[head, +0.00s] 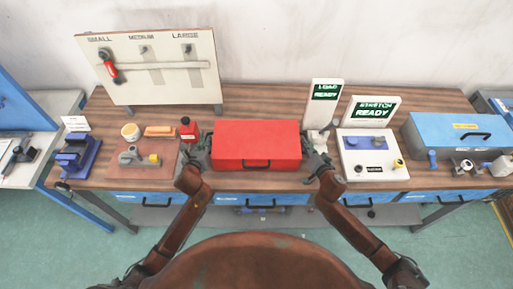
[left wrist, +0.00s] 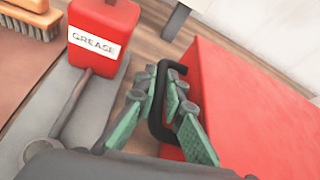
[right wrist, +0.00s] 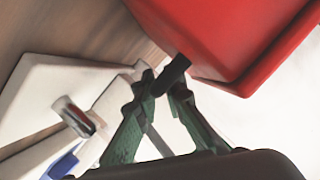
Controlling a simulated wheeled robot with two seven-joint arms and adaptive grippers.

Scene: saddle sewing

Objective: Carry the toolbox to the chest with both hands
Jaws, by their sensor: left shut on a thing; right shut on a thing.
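The red toolbox (head: 256,140) is at the middle of the wooden workbench in the head view, with a black handle on its front. My left gripper (head: 203,152) is at its left end, and in the left wrist view the gripper (left wrist: 178,95) is shut on a black side handle (left wrist: 157,122) of the toolbox. My right gripper (head: 316,152) is at its right end, and in the right wrist view the gripper (right wrist: 163,90) is shut on the dark side handle (right wrist: 172,74). I cannot tell whether the toolbox is clear of the bench top. A blue chest (head: 462,133) with a dark top handle stands at the far right.
Left of the toolbox are a red grease can (head: 187,130), a brush (head: 160,131) and a brown board (head: 128,173). Right of it stand a "LOAD READY" sign (head: 325,95) and a white "STRETCH READY" station (head: 373,158). A tool board (head: 150,65) stands at the back left.

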